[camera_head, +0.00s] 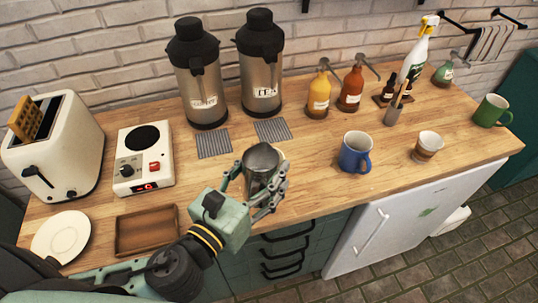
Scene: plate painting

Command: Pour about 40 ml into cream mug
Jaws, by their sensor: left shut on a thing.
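My left gripper (268,190) is shut around a steel pitcher (262,163) near the front middle of the wooden counter. The pitcher looks close to upright; I cannot tell whether it touches the counter, and its contents are not clear. A pale edge shows just behind the pitcher's right side, mostly hidden, and I cannot tell what it is. A cream cup with a brown band (428,146) stands at the right, well apart from the gripper. My right gripper is not in view.
A blue mug (355,152) stands between the pitcher and the cream cup. A green mug (491,110) is at the far right. Two flasks (202,92) (260,75), syrup bottles (318,95) (351,90) and a spray bottle (415,60) line the back.

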